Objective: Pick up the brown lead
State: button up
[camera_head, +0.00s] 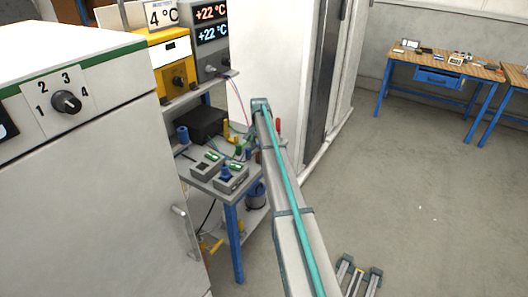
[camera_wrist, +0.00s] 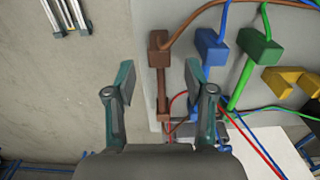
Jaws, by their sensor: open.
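The brown lead (camera_wrist: 160,52) shows in the wrist view as a blocky brown plug with a straight brown stem running down from it and a curved cable leaving to the upper right. My gripper (camera_wrist: 160,79) is open, with one finger on each side of the brown stem in the picture. Neither finger visibly touches it, and the distance in depth is hard to judge. The lower part of the stem passes close to my gripper's body. In the head view my arm reaches the blue-legged bench (camera_head: 229,199), and I cannot make out the brown lead or my fingers.
A blue lead (camera_wrist: 211,47) and a green lead (camera_wrist: 258,48) stand right of the brown one, the blue close to my right finger. Yellow plugs (camera_wrist: 290,80) lie further right. Thin red and blue wires cross below. A white cabinet (camera_head: 95,190) flanks the bench.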

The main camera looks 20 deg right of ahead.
jog(key=shift+f+p, duration=1.4)
jog(key=shift+f, duration=1.45)
grip_shut()
